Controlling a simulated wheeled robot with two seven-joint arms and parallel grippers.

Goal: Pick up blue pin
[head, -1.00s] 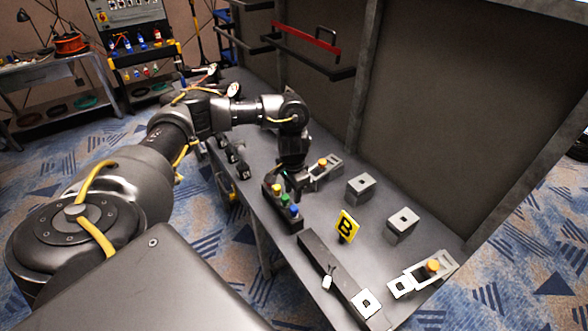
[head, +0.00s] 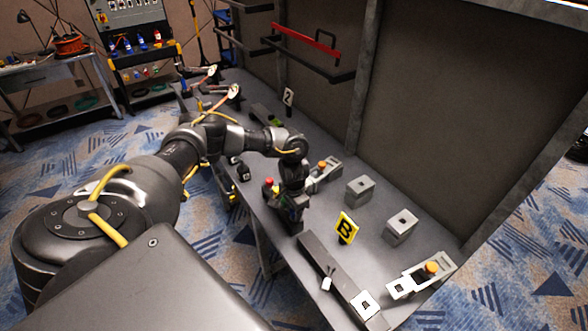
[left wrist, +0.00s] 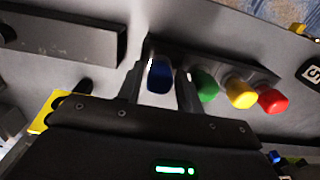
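The blue pin (left wrist: 159,76) stands at the left end of a dark holder (left wrist: 218,58) in the left wrist view. Beside it stand a green pin (left wrist: 206,86), a yellow pin (left wrist: 239,92) and a red pin (left wrist: 271,98). My left gripper (left wrist: 160,82) has one finger on each side of the blue pin, with what look like narrow gaps. In the head view my left gripper (head: 293,206) is low over the holder and covers most of it; the red pin (head: 268,184) shows to its left. My right gripper is not in view.
Grey blocks (head: 400,226) and fixtures with orange knobs (head: 431,269) stand farther right. A dark wall panel (head: 440,100) rises behind the bench.

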